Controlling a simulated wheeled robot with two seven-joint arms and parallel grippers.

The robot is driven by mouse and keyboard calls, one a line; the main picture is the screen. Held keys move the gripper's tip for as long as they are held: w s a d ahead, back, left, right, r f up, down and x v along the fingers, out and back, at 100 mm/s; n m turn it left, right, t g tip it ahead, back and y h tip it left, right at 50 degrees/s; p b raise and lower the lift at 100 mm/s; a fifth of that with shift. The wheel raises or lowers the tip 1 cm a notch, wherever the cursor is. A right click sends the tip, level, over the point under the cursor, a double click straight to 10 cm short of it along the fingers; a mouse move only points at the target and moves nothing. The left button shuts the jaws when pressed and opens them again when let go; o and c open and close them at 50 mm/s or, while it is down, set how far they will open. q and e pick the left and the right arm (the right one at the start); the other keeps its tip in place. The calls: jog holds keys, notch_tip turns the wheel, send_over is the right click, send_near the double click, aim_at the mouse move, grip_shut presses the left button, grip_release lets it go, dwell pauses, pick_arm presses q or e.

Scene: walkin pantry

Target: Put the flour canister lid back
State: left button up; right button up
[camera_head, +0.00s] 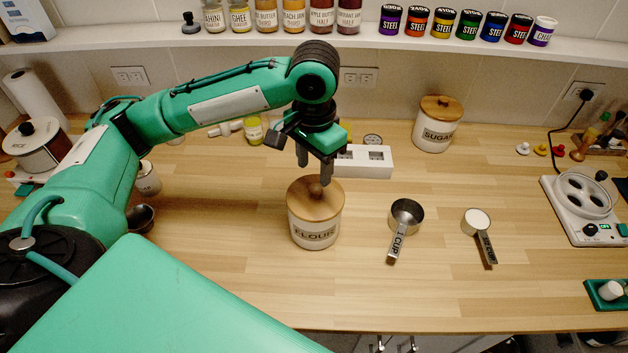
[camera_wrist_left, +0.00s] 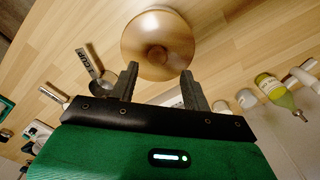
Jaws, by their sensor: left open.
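The white flour canister (camera_head: 315,233) stands upright on the wooden counter near the middle of the head view. Its round wooden lid (camera_head: 315,203) with a knob sits on top of it, and the lid also shows in the left wrist view (camera_wrist_left: 158,45). My left gripper (camera_head: 313,172) is open with its fingers pointing down, just above and behind the knob. In the left wrist view the fingers (camera_wrist_left: 157,82) are spread apart, with the lid beyond their tips and nothing between them. The right gripper does not show.
A 1-cup measuring scoop (camera_head: 406,216) and a filled scoop (camera_head: 477,221) lie to the right. A white power strip (camera_head: 362,162) and the sugar canister (camera_head: 437,130) stand behind. A jar shelf (camera_head: 420,42) runs along the back. The counter in front of the flour is clear.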

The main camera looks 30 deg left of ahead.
aim_at(314, 187)
pick_arm(q)
notch_tip(314, 187, up, 6)
jog(key=shift+f, duration=0.1)
dwell(0.5)
